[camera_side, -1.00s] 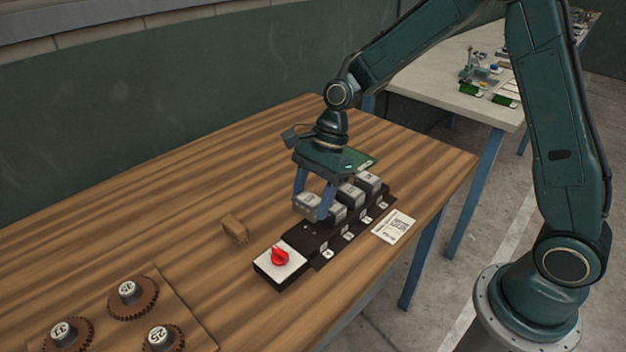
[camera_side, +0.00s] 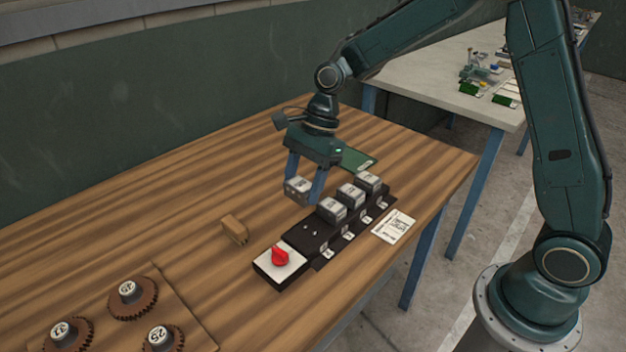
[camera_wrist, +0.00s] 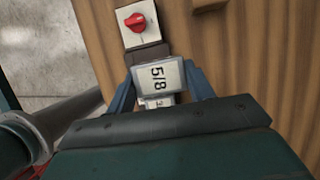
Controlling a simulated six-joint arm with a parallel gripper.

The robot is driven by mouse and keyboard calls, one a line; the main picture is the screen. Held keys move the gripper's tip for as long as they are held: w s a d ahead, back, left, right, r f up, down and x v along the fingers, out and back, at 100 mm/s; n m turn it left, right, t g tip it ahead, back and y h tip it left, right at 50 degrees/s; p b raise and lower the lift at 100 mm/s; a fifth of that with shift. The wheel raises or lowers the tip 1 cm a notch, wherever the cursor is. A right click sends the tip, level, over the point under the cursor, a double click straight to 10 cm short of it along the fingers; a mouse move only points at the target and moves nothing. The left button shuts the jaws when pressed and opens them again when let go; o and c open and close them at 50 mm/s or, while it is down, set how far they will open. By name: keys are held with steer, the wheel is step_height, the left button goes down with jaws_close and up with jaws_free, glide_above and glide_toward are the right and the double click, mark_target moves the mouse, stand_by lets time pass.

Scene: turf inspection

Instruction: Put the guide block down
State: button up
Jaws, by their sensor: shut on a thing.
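My gripper (camera_side: 304,194) is shut on a grey guide block (camera_side: 297,187) with a pale top label. In the wrist view the guide block (camera_wrist: 159,77) reads "5/8" and sits between both fingers. The block is held up and clear of the black rack (camera_side: 300,238), toward its far left side in the side view; its exact height cannot be told. Three similar grey blocks (camera_side: 332,210) stand on the rack. The seat near the red knob is empty and shows small pins. The wrist view hides most of the rack behind the held block and gripper.
A red knob (camera_side: 280,257) on a white plate ends the rack. A small tan block (camera_side: 234,230) lies left of it. A green board (camera_side: 357,160) lies behind, a printed card (camera_side: 394,227) at right. Several labelled gears (camera_side: 133,299) sit front left. Bare wood (camera_side: 180,190) lies left.

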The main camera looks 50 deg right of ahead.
steer(key=w+d+r, duration=0.8)
steer(key=w+d, duration=0.2)
steer(key=w, duration=0.1)
steer(key=shift+w+d+r, duration=0.2)
steer(key=shift+w+r, duration=0.2)
steer(key=shift+f, duration=0.1)
step_height(320, 180, down, 16)
steer(key=shift+r, duration=0.2)
stand_by(0.8)
steer(key=shift+f, duration=0.1)
steer(key=shift+f, duration=2)
